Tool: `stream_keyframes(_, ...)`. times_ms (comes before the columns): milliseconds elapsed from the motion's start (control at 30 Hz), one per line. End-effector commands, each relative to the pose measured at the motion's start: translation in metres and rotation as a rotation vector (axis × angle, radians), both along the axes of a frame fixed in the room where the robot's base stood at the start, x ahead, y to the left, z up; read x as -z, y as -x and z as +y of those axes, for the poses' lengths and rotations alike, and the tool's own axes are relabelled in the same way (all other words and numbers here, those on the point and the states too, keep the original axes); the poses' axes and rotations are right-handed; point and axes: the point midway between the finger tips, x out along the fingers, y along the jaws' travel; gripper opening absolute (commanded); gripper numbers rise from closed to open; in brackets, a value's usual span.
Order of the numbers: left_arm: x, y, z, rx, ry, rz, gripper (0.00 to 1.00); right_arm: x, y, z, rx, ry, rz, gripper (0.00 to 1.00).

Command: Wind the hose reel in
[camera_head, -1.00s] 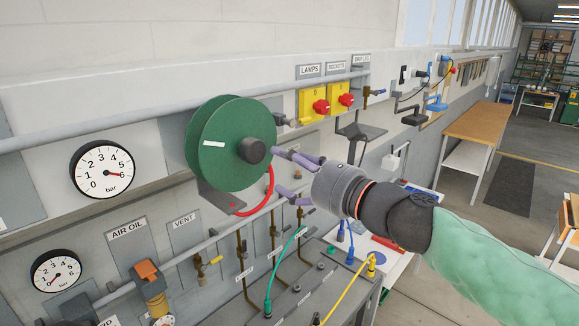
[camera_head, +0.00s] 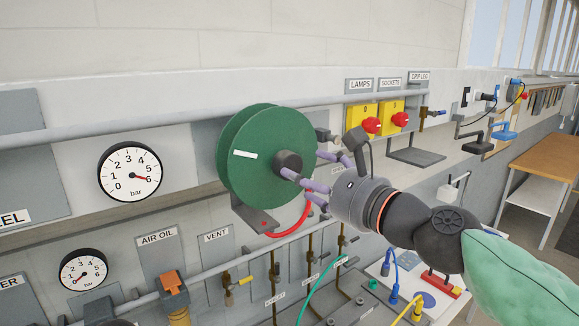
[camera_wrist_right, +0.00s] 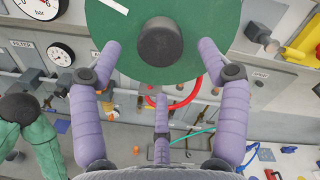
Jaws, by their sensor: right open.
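The hose reel is a green disc drum (camera_head: 262,135) on the wall, with a white mark left of its black central hub (camera_head: 287,161). A red hose (camera_head: 292,228) loops from below it. My right gripper (camera_head: 308,178) is open in front of the hub. In the right wrist view, the hub (camera_wrist_right: 160,42) sits between the spread purple fingertips of the gripper (camera_wrist_right: 160,52), with a third finger below. Whether any finger touches the hub is not clear. My left gripper does not show; part of a green-sleeved arm of mine is at the left of the wrist view.
A pressure gauge (camera_head: 130,171) is left of the reel. A grey pipe (camera_head: 170,124) runs along the wall behind it. Yellow switch boxes (camera_head: 390,117) with red knobs are to the right. Valves and a bench with cables (camera_head: 345,300) lie below.

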Motion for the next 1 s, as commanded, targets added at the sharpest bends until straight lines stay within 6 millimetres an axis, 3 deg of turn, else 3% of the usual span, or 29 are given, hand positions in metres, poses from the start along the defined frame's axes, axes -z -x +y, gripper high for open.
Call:
stream_keyframes(333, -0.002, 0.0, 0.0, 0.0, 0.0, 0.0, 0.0, 0.0, -0.042, 0.034, 0.0, -0.001, 0.001, 0.76)
stream_keyframes(800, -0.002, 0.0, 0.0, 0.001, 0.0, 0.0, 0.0, 0.0, -0.051, 0.04, 0.001, -0.001, 0.0, 0.76)
stream_keyframes(1000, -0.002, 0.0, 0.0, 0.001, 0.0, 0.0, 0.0, 0.0, -0.051, 0.04, 0.001, -0.001, 0.0, 0.19)
